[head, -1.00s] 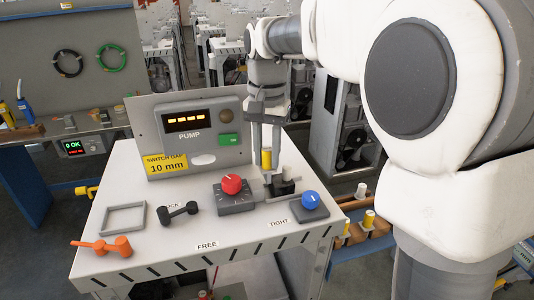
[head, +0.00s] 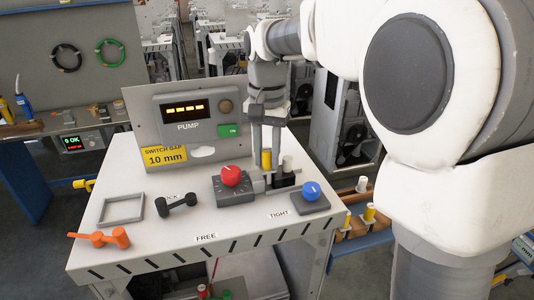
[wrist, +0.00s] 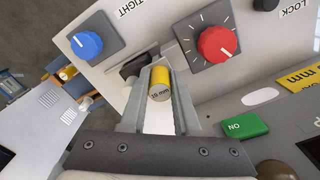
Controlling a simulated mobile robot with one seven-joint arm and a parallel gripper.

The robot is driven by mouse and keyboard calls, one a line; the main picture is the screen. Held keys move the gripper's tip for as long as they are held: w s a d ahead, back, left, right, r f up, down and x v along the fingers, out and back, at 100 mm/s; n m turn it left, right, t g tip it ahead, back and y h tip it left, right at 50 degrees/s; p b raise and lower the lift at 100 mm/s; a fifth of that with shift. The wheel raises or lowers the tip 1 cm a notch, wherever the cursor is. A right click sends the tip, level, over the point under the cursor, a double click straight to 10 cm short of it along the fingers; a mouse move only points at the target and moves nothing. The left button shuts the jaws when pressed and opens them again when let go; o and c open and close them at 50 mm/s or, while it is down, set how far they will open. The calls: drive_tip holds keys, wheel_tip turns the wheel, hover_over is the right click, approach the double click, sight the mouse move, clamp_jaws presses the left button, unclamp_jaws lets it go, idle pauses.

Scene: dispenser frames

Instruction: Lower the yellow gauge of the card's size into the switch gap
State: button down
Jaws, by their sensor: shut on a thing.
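My gripper (head: 266,148) is shut on a yellow gauge (head: 266,160), held upright with its lower end hanging below the fingertips. In the wrist view the gauge (wrist: 160,84) shows a top marked 10 mm between the fingers. The yellow card (head: 165,157) on the pump panel reads SWITCH GAP 10 mm. The switch (head: 285,180), a dark block with a pale post, sits right beside the gauge, with a grey metal piece (head: 258,185) to its left. The gauge's lower end is at or just above the gap; I cannot tell whether it has entered.
A red knob (head: 230,176) stands close left of the gauge, a blue knob (head: 311,190) to the right. A black handle (head: 176,205), grey frame (head: 121,209) and orange handle (head: 100,239) lie at left. A rack (head: 352,228) right of the table holds other yellow and white pieces.

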drive_tip(key=shift+f+b, duration=0.3)
drive_tip(key=shift+f, duration=0.3)
drive_tip(key=c, duration=0.6)
unclamp_jaws()
drive_tip(key=shift+o, duration=0.2)
wheel_tip(320, 180, up, 18)
drive_tip(key=p, duration=0.2)
drive_tip(key=shift+f, duration=0.25)
drive_tip(key=s+d+f+n+t, duration=0.2)
drive_tip(key=s+d+f, duration=0.2)
drive_tip(key=s+f, duration=0.3)
drive_tip(key=s+d+f+n+t, duration=0.2)
drive_tip(key=s+d+f, duration=0.3)
drive_tip(key=s, duration=0.9)
wheel_tip(320, 180, down, 3)
drive_tip(key=shift+s+d+f+t, duration=0.15)
drive_tip(key=shift+d+t, duration=0.05)
drive_tip(key=shift+t, duration=0.6)
